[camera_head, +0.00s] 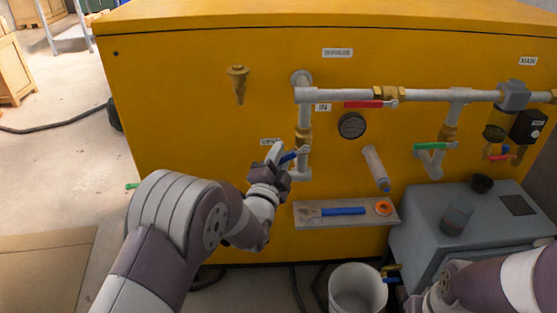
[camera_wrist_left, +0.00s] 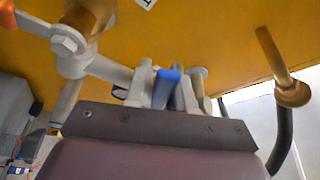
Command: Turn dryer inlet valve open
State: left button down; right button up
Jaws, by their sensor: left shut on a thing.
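A blue valve lever (camera_head: 289,157) sits low on the vertical grey pipe at the left of the yellow cabinet, below a brass fitting (camera_head: 304,133). My left gripper (camera_head: 277,157) is at this lever. In the left wrist view the blue lever (camera_wrist_left: 167,88) shows between the two grey fingers (camera_wrist_left: 160,95), which are shut on it. A red valve lever (camera_head: 368,104) lies level along the horizontal pipe, right of the "IN" label (camera_head: 323,107). I cannot read which valve is the dryer inlet. My right arm is at the lower right; its gripper (camera_head: 414,303) is only partly visible.
A black gauge (camera_head: 352,125), a green valve lever (camera_head: 432,147) and a clear tube (camera_head: 375,168) are to the right. A shelf (camera_head: 308,214) holds a blue bar and an orange ring. A white bucket (camera_head: 357,290) and a grey machine (camera_head: 420,213) stand below.

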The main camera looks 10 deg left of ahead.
pick_arm(q)
jog(key=shift+f, duration=0.15)
dwell(0.3)
jog(key=c, duration=1.1)
grip_release()
jog(key=shift+o, duration=0.2)
jog(key=d+p+v, duration=0.1)
jog(key=p+v, duration=0.1)
jog(key=v, duration=1)
jog(key=shift+s+a+p, duration=0.35)
jog(key=shift+a+p, duration=0.05)
jog(key=shift+a, duration=0.05)
